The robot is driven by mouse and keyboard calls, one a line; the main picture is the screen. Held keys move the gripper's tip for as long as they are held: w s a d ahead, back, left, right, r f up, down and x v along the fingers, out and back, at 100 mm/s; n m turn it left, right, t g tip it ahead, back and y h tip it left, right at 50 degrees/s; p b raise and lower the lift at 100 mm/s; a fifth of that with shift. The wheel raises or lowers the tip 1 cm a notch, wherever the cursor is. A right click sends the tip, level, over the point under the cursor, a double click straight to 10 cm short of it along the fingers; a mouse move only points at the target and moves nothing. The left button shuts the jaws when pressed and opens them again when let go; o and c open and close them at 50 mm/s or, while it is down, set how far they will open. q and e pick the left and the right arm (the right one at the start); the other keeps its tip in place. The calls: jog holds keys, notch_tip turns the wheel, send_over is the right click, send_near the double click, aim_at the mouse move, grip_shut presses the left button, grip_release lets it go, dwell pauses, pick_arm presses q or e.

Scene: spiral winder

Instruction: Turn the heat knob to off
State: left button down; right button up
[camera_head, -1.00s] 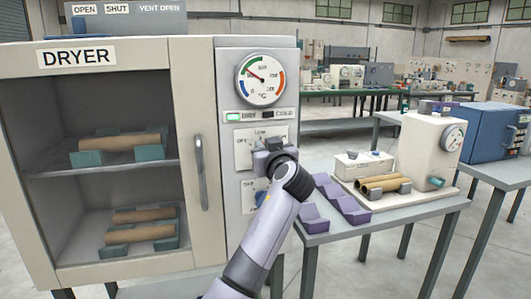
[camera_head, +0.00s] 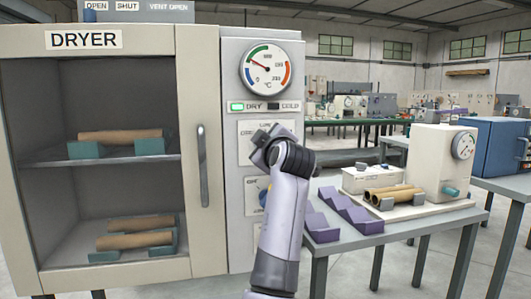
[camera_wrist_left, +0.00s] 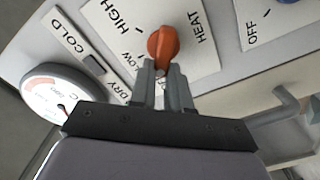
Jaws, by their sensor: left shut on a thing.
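The orange-red heat knob (camera_wrist_left: 163,45) sits on a white plate marked HEAT, HIGH and LOW (camera_wrist_left: 148,25) in the left wrist view. My left gripper (camera_wrist_left: 165,72) is shut on this knob, with its two grey fingers at the knob's near end. In the head view my left gripper (camera_head: 264,146) is at the upper plate (camera_head: 252,128) on the dryer's control column, and it hides the knob there. I cannot tell clearly which mark the knob points at. My right gripper is in neither view.
A blue knob (camera_head: 263,198) on a plate marked OFF is below, partly behind my arm. The round dial (camera_head: 265,69) and the lit DRY lamp (camera_head: 237,106) are above. The dryer's door handle (camera_head: 202,165) is to the left. A table (camera_head: 400,228) with equipment stands at right.

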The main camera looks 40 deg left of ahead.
pick_arm(q)
jog(key=shift+s+a+f+n+b, duration=0.1)
jog(key=shift+f+n+b, duration=0.15)
jog(key=shift+n+b, duration=0.55)
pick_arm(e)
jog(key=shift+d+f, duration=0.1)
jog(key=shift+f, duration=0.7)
pick_arm(q)
jog(key=shift+n, duration=0.3)
jog(key=c, duration=1.1)
grip_release()
